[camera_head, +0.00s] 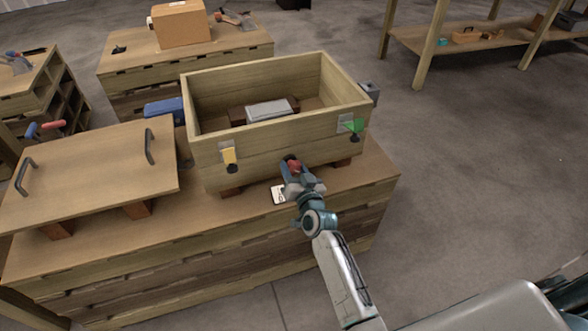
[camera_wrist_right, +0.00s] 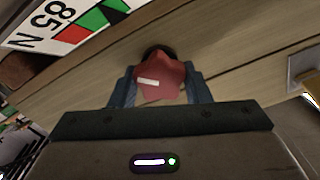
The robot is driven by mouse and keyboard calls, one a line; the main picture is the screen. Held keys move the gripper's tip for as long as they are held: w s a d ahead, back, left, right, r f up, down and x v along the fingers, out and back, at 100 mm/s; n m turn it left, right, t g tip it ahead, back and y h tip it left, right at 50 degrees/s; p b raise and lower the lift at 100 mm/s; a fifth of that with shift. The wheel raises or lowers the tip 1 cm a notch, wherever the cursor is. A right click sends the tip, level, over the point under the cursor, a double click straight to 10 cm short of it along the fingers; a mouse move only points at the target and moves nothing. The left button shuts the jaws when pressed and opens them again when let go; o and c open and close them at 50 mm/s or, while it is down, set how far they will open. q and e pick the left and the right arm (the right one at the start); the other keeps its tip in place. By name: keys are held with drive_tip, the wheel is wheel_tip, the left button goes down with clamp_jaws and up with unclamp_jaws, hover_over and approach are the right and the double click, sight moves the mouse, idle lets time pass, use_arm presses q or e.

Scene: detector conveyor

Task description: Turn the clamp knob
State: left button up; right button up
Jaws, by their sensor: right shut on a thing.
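A red clamp knob (camera_head: 294,165) sits on the front wall of an open wooden crate (camera_head: 215,150), low and near the middle. It also shows in the right wrist view as a red lobed knob (camera_wrist_right: 160,82) with a white mark, on a dark mount. My right gripper (camera_head: 291,170) reaches it from the front, and its two blue-grey fingers (camera_wrist_right: 160,88) stand on both sides of the knob, shut on it. My left gripper is in neither view.
A white label card with coloured marks (camera_head: 279,195) lies by the crate's front. Yellow (camera_head: 229,157) and green (camera_head: 354,126) tabs are on the crate front. A grey block (camera_head: 270,109) is inside. A handled wooden lid (camera_head: 95,170) lies on the left.

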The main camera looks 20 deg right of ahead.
sight(294, 171)
drive_tip(key=o, duration=1)
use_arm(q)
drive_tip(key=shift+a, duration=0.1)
use_arm(e)
drive_tip(key=shift+s, duration=0.1)
drive_tip(key=shift+s, duration=0.3)
drive_tip(key=s, duration=0.2)
drive_tip(key=shift+s+f+b, duration=0.15)
drive_tip(key=shift+s+b, duration=0.2)
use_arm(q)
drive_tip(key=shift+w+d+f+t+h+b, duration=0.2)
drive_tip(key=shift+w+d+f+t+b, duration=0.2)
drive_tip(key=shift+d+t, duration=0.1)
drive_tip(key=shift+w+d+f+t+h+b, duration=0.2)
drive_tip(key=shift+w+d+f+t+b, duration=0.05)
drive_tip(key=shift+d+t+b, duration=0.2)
use_arm(e)
drive_tip(key=s, duration=0.7)
drive_tip(key=shift+s+d, duration=0.2)
